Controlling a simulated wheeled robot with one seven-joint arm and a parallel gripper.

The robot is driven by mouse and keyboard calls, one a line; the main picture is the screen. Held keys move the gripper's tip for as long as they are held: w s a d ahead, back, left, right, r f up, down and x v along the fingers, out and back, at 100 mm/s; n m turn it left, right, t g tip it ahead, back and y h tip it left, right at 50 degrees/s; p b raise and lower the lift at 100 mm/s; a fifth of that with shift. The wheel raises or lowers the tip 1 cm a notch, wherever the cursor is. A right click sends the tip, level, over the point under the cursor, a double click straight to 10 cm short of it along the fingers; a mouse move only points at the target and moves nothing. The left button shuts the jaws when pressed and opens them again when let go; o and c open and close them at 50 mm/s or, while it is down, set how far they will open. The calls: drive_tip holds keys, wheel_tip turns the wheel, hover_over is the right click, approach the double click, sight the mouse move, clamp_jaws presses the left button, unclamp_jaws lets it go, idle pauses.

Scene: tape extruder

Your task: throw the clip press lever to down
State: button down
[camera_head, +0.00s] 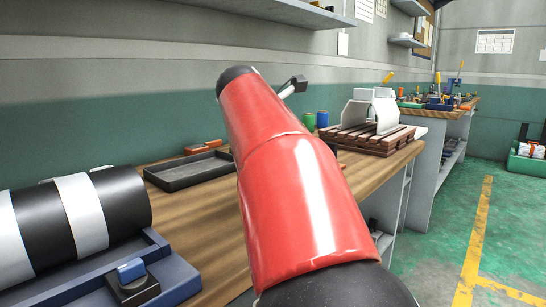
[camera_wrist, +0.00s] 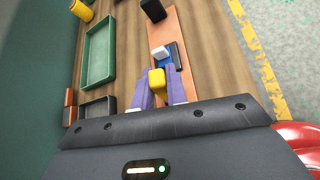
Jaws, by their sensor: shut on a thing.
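My gripper (camera_wrist: 159,92) shows in the wrist view with two purple fingers. It is shut on a small yellow block (camera_wrist: 157,80), which looks like the knob of the clip press lever. An orange-brown strip (camera_wrist: 172,50) runs beneath and beyond the fingers, with a white and blue piece (camera_wrist: 161,53) and a black block (camera_wrist: 153,10) on it; it looks like the press base. The lever's shaft and pivot are hidden, so I cannot tell its angle. In the head view my red arm covers the press.
In the wrist view a green tray (camera_wrist: 83,55), a dark tray (camera_wrist: 97,107) and a yellow can (camera_wrist: 82,10) stand left of the strip. In the head view a striped roll (camera_head: 80,215) is at left and a slatted wooden rack (camera_head: 362,140) beyond my arm.

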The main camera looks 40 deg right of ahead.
drive_tip(key=shift+s+f+m+t+b, duration=0.2)
drive_tip(key=shift+s+m+t+b, duration=0.15)
drive_tip(key=shift+b, duration=0.1)
idle(0.3)
drive_tip(key=c, duration=1.3)
unclamp_jaws()
drive_tip(key=shift+r, duration=0.15)
drive_tip(key=shift+p+v, duration=1.3)
drive_tip(key=shift+v, duration=2.65)
drive_tip(key=o, duration=0.5)
drive_tip(key=shift+o, duration=0.2)
drive_tip(key=shift+s, duration=0.15)
